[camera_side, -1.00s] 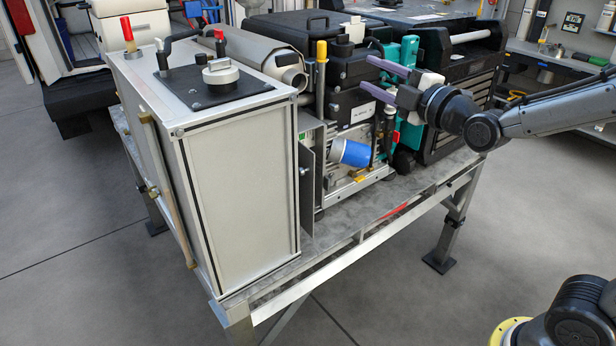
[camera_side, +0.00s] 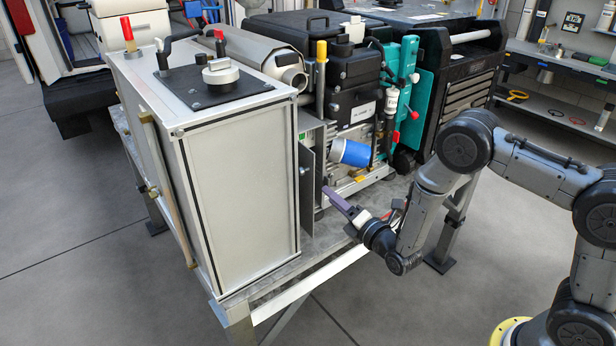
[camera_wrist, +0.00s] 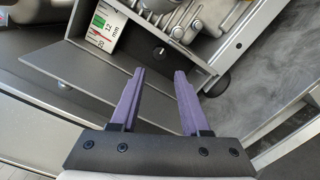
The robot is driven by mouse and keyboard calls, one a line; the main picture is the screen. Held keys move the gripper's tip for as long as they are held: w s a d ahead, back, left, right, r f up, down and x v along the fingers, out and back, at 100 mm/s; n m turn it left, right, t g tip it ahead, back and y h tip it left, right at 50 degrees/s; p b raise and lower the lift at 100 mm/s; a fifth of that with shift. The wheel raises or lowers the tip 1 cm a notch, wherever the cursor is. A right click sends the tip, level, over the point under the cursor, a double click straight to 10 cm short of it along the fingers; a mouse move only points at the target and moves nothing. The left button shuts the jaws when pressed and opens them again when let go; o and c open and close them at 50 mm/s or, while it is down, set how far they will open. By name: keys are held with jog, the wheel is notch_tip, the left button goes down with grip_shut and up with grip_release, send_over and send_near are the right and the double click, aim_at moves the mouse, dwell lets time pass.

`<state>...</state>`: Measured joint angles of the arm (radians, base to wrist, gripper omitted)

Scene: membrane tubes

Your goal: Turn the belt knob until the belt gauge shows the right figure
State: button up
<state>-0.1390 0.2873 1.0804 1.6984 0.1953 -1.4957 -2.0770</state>
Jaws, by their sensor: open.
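A small black knob (camera_wrist: 158,51) with a white pointer mark shows in the wrist view, set in a recess behind a grey panel. A white gauge (camera_wrist: 107,25) with a green band and a red part sits to its left. I can read "12", "20" and "mm" on it, but the exact reading is too small to tell. My gripper (camera_wrist: 160,71) is open, its two purple fingers pointing at the knob, with the tips short of it and nothing between them. In the side view my gripper (camera_side: 332,195) is low at the bench's front, and the knob is hidden.
A grey upright panel (camera_wrist: 90,75) stands close to the left of my fingers. A large metal cabinet (camera_side: 238,180) stands left of my gripper in the side view. A blue cylinder (camera_side: 350,152) is above it. The bench front is open to the floor.

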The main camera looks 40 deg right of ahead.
jog(key=w, duration=1.1)
jog(key=shift+w+d, duration=0.2)
jog(key=shift+d, duration=0.15)
grip_shut()
